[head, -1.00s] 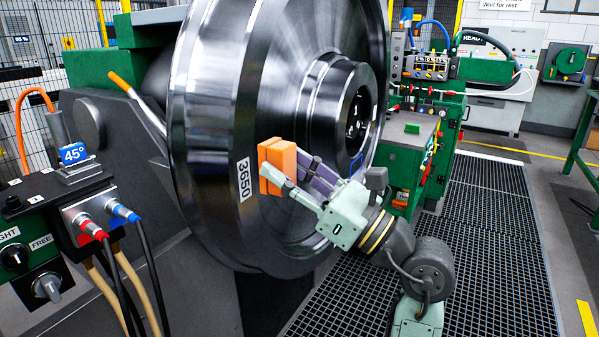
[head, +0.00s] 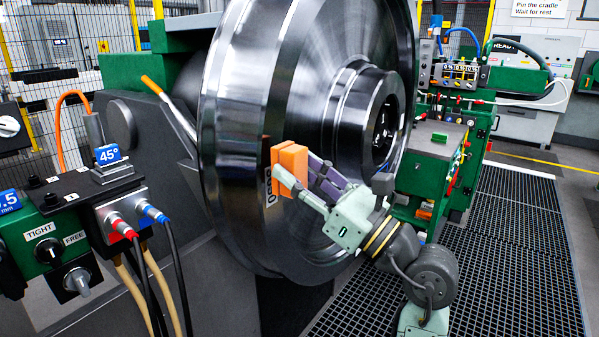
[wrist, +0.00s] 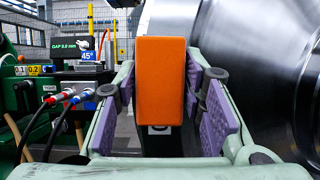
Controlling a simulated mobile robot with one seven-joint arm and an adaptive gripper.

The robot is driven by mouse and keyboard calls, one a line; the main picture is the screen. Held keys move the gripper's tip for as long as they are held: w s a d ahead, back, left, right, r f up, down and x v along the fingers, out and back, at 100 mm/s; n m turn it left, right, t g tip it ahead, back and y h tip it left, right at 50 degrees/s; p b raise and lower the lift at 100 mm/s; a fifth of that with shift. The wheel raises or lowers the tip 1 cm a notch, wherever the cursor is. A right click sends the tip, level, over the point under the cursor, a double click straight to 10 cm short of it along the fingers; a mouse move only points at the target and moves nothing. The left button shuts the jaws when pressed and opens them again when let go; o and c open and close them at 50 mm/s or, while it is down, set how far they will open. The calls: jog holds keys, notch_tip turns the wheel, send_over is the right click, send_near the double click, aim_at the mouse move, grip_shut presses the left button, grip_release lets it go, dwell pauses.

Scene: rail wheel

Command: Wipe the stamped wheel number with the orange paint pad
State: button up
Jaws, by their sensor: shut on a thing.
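The large polished steel wheel (head: 240,120) fills the middle of the head view. Its white number label (head: 268,192) is on the rim, with only the lower characters showing; the pad hides the rest. My gripper (head: 296,181) is shut on the orange paint pad (head: 289,168), which is in front of the label. I cannot tell whether the pad touches the rim. In the wrist view the pad (wrist: 160,80) stands upright between the purple finger pads, with the wheel (wrist: 235,60) to the right.
A control box (head: 120,215) with red and blue hose fittings, knobs and a 45° sign stands left of the wheel. A green cabinet (head: 440,160) stands behind to the right. Dark floor grating (head: 500,250) lies open at the right.

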aim_at(289, 193)
jog(key=shift+w+a, duration=0.6)
jog(key=shift+a, duration=0.2)
dwell(0.4)
jog(key=shift+f+b, duration=1.7)
jog(key=shift+f, duration=0.35)
jog(key=shift+a+r+p, duration=0.15)
jog(key=shift+r+p, duration=1.6)
jog(key=shift+r, duration=0.4)
jog(key=shift+f, duration=0.1)
jog(key=shift+s+d+b, duration=0.35)
jog(key=shift+d, duration=0.1)
jog(key=shift+s+d+b, duration=0.25)
jog(key=shift+s+d, duration=0.4)
jog(key=shift+d, duration=0.35)
jog(key=shift+s+d+b, duration=0.2)
jog(key=shift+s+d, duration=0.45)
jog(key=shift+d, duration=0.3)
